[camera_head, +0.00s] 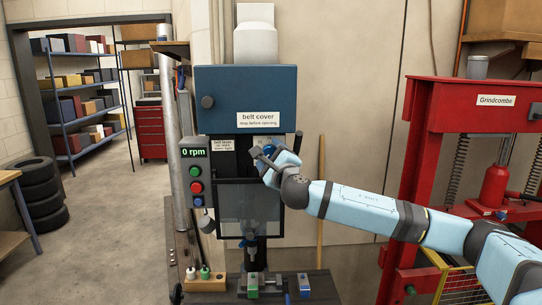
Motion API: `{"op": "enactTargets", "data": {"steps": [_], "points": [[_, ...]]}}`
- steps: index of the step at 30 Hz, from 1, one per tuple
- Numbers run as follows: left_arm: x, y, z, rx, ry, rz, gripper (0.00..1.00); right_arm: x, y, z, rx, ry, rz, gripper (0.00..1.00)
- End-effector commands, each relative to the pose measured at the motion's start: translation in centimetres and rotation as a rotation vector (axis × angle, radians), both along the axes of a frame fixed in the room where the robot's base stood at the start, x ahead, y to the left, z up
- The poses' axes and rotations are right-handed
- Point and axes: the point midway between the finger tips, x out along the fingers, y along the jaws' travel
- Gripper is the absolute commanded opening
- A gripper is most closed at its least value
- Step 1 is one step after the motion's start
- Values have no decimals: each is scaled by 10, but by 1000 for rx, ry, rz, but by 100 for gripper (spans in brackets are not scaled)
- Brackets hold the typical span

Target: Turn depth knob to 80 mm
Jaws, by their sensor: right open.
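The drill press has a dark blue belt cover (240,85) and below it a dark front panel with small white labels (222,144). My right gripper (262,157) is at the right part of this panel, its arm coming in from the right. Its jaws are open, at or just in front of the panel. A small blue round part (268,149) shows between the fingers; it may be the depth knob, mostly hidden by the gripper. No depth reading is legible, and I cannot tell whether the fingers touch the knob. My left gripper is out of view.
A control box (195,172) reading 0 rpm, with several buttons, is left of the panel. A clear guard (248,208) hangs below, above a vise (262,285) on the table. A red press (425,120) stands at right. Floor (120,215) at left is clear.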

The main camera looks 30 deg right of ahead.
Motion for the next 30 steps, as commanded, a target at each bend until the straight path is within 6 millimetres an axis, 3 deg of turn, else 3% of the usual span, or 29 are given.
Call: {"op": "enactTargets", "data": {"steps": [1,6,8,23,30], "points": [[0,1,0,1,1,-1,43,0,0,0,0,0,0,69],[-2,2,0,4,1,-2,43,0,0,0,0,0,0,30],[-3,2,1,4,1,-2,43,0,0,0,0,0,0,20],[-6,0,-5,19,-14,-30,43,0,1,-5,109,-65,0,20],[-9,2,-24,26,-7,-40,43,0,1,-7,282,-170,-1,20]]}}
